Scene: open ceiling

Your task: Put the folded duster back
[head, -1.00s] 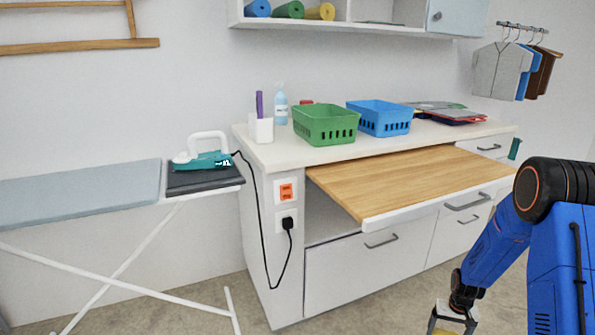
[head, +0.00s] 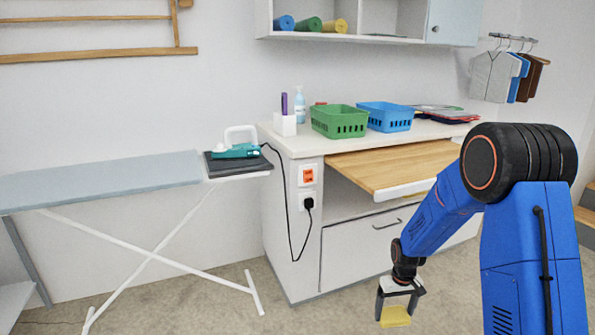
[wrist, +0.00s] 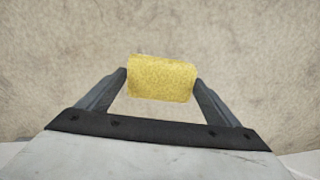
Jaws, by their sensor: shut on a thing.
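The folded duster (head: 395,317) is a small yellow block of cloth. It also shows in the wrist view (wrist: 162,78), between the two dark fingers. My gripper (head: 395,305) is shut on it and holds it low, in front of the cabinet and over the beige floor. The wrist view shows only floor behind the duster. The right side of the cabinet is hidden behind my blue arm.
A white cabinet has a wooden board (head: 395,165) pulled out. A green basket (head: 340,122) and a blue basket (head: 386,116) stand on its top. At left, an iron (head: 236,150) rests on the ironing board (head: 100,178). Rolled cloths (head: 308,25) lie on the wall shelf.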

